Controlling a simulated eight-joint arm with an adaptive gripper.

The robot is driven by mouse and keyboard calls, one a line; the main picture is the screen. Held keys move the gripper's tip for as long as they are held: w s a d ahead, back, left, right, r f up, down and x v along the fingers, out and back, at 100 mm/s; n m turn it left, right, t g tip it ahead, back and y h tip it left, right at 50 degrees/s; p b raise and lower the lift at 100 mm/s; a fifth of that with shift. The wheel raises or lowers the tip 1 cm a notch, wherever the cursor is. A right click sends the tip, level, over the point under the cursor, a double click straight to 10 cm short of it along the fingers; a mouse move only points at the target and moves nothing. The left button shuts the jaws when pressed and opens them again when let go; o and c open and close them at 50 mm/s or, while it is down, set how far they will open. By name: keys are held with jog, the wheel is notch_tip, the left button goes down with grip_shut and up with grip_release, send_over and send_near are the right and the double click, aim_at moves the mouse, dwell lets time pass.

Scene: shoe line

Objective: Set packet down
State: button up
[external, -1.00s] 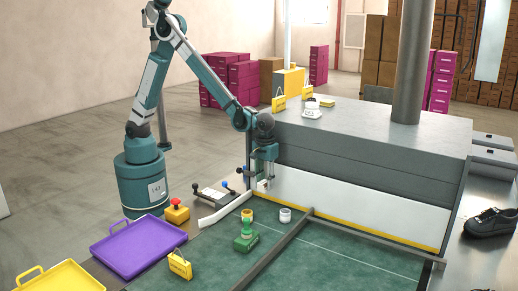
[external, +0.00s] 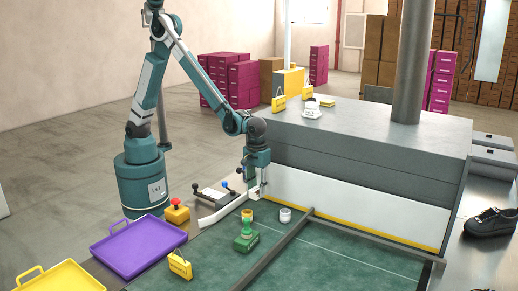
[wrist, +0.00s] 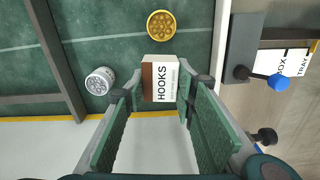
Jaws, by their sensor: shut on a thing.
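The packet is a small white box (wrist: 160,90) with a brown side and the printed word HOOKS. In the wrist view it sits between the fingertips of my gripper (wrist: 161,85), which is shut on it. The packet is too small there to make out well. I cannot tell whether its underside touches anything.
A yellow round pot (external: 247,215) and a white round pot (external: 285,215) stand close by, with a green stamp-like object (external: 246,238) nearer the camera. A dark bar (external: 275,250) crosses the green surface. A purple tray (external: 138,248) lies to the left.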

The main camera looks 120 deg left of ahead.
jog(key=s+d, duration=0.1)
jog(key=d, duration=1.4)
jog(key=n, duration=0.1)
send_over(209, 243)
jog(key=shift+a+r, duration=0.1)
jog(key=shift+f+b, duration=0.7)
jog(key=shift+f, duration=2.45)
jog(key=shift+f+b, duration=0.4)
jog(key=shift+f, duration=1.45)
jog(key=shift+f, duration=0.2)
jog(key=o, duration=0.9)
